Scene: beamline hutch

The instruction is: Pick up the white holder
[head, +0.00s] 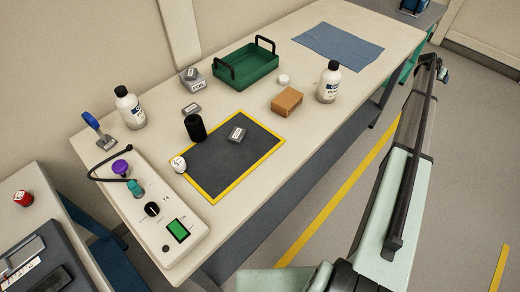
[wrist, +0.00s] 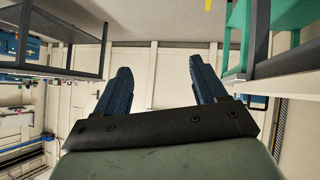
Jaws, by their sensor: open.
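Two small white pieces stand on the bench in the head view. One is a short white cylinder with dark marks (head: 179,164) at the left corner of the yellow-edged dark mat (head: 212,176). The other is a plain, low white round piece (head: 284,79) between the green tray and the right bottle. I cannot tell for sure which is the white holder. My gripper (wrist: 159,64) is open and empty in the wrist view, its two dark blue fingers apart and pointing at a far wall. Neither white piece shows in that view. My arm is off the bench's right side.
On the bench are a green handled tray (head: 247,78), brown block (head: 287,101), two white bottles (head: 130,108) (head: 328,83), a black cylinder (head: 195,128), grey box (head: 236,134) and control box (head: 158,208) with cable. A blue cloth (head: 338,46) lies at the far end.

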